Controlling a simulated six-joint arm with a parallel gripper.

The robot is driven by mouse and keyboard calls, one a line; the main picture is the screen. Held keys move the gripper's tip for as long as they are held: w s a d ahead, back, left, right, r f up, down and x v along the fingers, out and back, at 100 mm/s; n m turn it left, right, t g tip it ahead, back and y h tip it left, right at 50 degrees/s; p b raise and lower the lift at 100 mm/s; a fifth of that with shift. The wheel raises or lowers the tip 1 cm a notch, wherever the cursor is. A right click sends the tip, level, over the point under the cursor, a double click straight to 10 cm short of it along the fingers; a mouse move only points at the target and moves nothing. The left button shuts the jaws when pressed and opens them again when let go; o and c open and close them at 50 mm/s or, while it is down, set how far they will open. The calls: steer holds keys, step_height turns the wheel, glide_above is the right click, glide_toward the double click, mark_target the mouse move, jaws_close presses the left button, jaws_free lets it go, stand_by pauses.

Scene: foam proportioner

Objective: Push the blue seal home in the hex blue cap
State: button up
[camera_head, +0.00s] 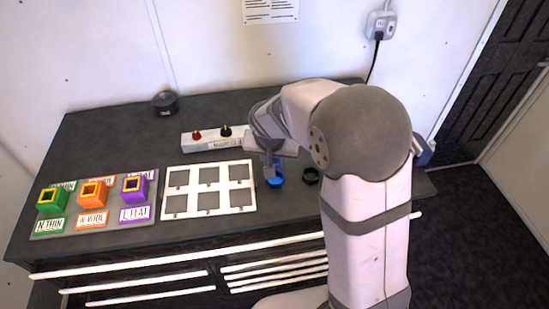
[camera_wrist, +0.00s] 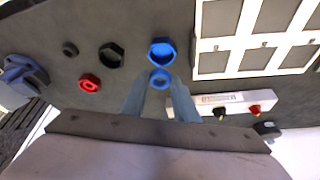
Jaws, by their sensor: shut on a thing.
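The hex blue cap (camera_head: 277,181) stands on the dark bench top, just right of the white tray; in the wrist view it lies just beyond my fingertips (camera_wrist: 161,47). My gripper (camera_head: 268,170) points down close to the cap. In the wrist view its two grey-blue fingers (camera_wrist: 160,84) are shut on a small ring, the blue seal (camera_wrist: 160,76). The seal appears beside the near rim of the cap in that view; I cannot tell whether they touch. In the head view I cannot make out the seal apart from the cap.
A black hex cap (camera_head: 311,176) stands right of the blue one. The wrist view also shows a red hex piece (camera_wrist: 90,83) and a small dark piece (camera_wrist: 70,49). The white tray (camera_head: 253,206) and a white block with knobs (camera_head: 213,140) are close by.

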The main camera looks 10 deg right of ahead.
steer(key=shift+f+b, duration=2.3)
steer(key=shift+f, duration=0.6)
steer(key=o, duration=1.4)
steer(key=shift+r, duration=0.15)
steer(key=shift+r+p, duration=1.9)
steer(key=shift+r, duration=1)
